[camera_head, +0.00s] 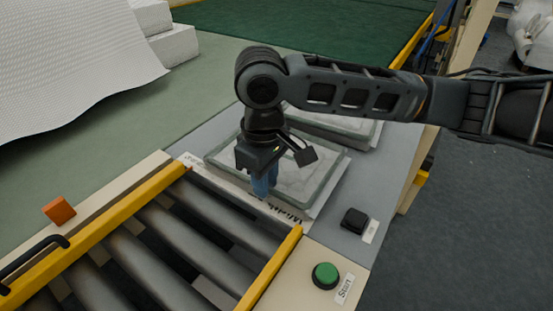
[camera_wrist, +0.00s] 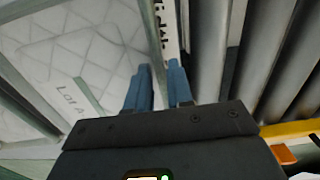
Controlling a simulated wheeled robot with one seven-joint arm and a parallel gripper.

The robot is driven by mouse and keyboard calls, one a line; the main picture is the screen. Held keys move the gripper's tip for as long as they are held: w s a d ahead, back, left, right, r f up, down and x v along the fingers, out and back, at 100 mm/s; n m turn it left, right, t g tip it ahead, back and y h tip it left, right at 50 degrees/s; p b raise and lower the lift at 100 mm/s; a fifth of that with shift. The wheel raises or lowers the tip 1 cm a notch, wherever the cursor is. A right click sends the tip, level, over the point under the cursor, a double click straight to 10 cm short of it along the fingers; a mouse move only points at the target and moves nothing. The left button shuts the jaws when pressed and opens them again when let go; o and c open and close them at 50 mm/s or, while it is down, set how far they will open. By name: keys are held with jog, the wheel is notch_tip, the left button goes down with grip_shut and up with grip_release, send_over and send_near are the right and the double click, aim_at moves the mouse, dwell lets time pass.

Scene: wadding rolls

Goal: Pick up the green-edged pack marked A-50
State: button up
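A flat, clear-wrapped pack with green edges (camera_head: 325,178) lies on the grey surface beside the rollers. In the wrist view the pack (camera_wrist: 85,50) has a quilted white filling and lettering that reads "Lot A"; the rest of the lettering is cut off, so A-50 cannot be read. My gripper (camera_head: 264,187) points down at the pack's near edge. In the wrist view my gripper's blue fingers (camera_wrist: 161,88) stand apart, with the pack's green edge running between them. I cannot tell whether they touch it. My arm hides part of the pack.
Another pack (camera_head: 365,132) lies just behind, partly hidden by my arm. The roller conveyor (camera_head: 150,255) with yellow rails is in front. A black button (camera_head: 354,220) and a green Start button (camera_head: 325,275) are at right. An orange block (camera_head: 59,210) sits at left.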

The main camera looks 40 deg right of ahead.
grip_shut()
